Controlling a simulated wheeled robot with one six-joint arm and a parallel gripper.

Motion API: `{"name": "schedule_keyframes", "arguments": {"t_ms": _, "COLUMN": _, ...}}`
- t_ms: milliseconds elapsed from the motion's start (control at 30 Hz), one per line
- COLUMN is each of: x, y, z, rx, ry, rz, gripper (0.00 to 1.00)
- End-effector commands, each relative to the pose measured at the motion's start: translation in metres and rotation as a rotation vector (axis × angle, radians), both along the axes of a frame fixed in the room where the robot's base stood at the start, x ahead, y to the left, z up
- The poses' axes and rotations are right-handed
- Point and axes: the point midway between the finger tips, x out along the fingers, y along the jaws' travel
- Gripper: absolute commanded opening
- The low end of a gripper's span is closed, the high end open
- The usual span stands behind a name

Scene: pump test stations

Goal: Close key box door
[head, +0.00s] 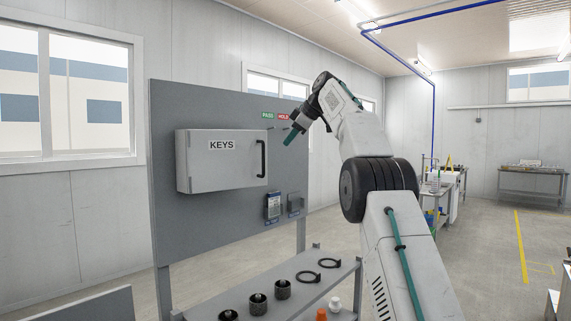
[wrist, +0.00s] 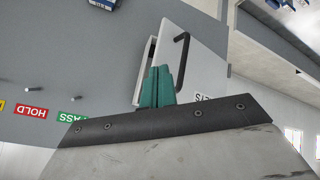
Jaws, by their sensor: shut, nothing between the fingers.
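The grey key box (head: 182,165) is mounted on the upright panel. Its door (head: 220,170), marked KEYS, has a black handle (head: 261,158) at the right. In the wrist view the door (wrist: 207,65) and handle (wrist: 181,50) lie just beyond the fingers. A narrow dark gap shows there between door edge and box body, so the door looks slightly ajar; the head view does not make this clear. My gripper (head: 291,136) is right of the handle, its green fingers (wrist: 157,85) shut and empty. Whether they touch the door I cannot tell.
PASS (head: 267,115) and HOLD (head: 284,117) labels and small pegs are on the panel near my gripper. Two small devices (head: 273,207) hang below the box. A shelf below (head: 310,294) holds dark cylinders and rings. Floor is free to the right.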

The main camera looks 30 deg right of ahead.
Motion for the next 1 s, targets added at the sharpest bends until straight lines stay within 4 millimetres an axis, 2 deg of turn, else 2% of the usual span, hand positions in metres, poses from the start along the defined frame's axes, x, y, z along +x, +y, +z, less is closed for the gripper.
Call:
{"name": "schedule_keyframes", "arguments": {"t_ms": 233, "x": 0.007, "y": 0.03, "z": 0.009, "rx": 0.491, "ry": -0.018, "rz": -0.332, "gripper": 0.0}}
{"name": "schedule_keyframes", "arguments": {"t_ms": 467, "x": -0.005, "y": 0.042, "z": -0.003, "rx": 0.993, "ry": 0.022, "rz": -0.686, "gripper": 0.0}}
{"name": "schedule_keyframes", "arguments": {"t_ms": 567, "x": -0.017, "y": 0.043, "z": -0.015, "rx": 1.218, "ry": 0.05, "rz": -0.851, "gripper": 0.0}}
{"name": "schedule_keyframes", "arguments": {"t_ms": 800, "x": -0.056, "y": 0.037, "z": -0.06, "rx": 1.683, "ry": 0.107, "rz": -1.214, "gripper": 0.0}}
{"name": "schedule_keyframes", "arguments": {"t_ms": 1000, "x": -0.077, "y": 0.033, "z": -0.085, "rx": 1.866, "ry": 0.124, "rz": -1.364, "gripper": 0.0}}
